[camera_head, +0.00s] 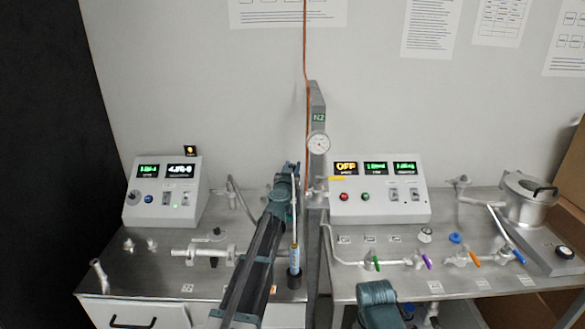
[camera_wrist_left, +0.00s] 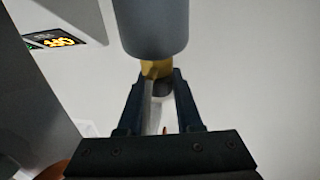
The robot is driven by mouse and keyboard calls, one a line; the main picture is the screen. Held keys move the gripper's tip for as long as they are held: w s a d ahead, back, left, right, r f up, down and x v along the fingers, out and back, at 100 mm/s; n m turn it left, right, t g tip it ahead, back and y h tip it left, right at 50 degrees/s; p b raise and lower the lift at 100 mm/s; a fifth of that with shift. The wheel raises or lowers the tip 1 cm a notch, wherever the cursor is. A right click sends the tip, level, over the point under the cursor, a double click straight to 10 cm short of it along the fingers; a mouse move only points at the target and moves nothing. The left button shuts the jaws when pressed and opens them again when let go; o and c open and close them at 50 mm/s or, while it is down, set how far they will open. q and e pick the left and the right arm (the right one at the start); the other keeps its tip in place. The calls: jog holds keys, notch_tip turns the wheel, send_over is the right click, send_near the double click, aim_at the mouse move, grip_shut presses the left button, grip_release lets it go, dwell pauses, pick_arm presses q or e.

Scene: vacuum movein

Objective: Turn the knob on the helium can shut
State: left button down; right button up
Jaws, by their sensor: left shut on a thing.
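In the left wrist view, a grey cylinder (camera_wrist_left: 155,28) ends in a brass-coloured knob (camera_wrist_left: 157,68). My left gripper (camera_wrist_left: 158,92) is shut on this knob, a finger on each side. The knob's turned position is unclear. The head view is too small to show the grip. My right gripper is not in view.
A grey post with a gauge (camera_head: 318,143) stands close right of my left gripper. A control box (camera_head: 380,205) reading OFF is at right, another (camera_head: 166,205) at left. Pipes with coloured valves (camera_head: 425,262) cover the right table. A metal chamber (camera_head: 525,200) is far right.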

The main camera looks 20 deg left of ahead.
aim_at(292, 166)
pick_arm(q)
jog(key=shift+n+y, duration=0.7)
jog(key=shift+y, duration=0.4)
jog(key=c, duration=0.6)
grip_release()
jog(key=shift+r, duration=0.15)
jog(key=shift+r+p, duration=0.55)
jog(key=shift+p, duration=0.2)
jog(key=r+p, duration=0.2)
jog(key=shift+s+r+p, duration=0.3)
jog(key=shift+s+r, duration=0.05)
jog(key=d+v, duration=0.1)
jog(key=v, duration=1.4)
jog(key=shift+r+p, duration=0.45)
jog(key=shift+r, duration=0.3)
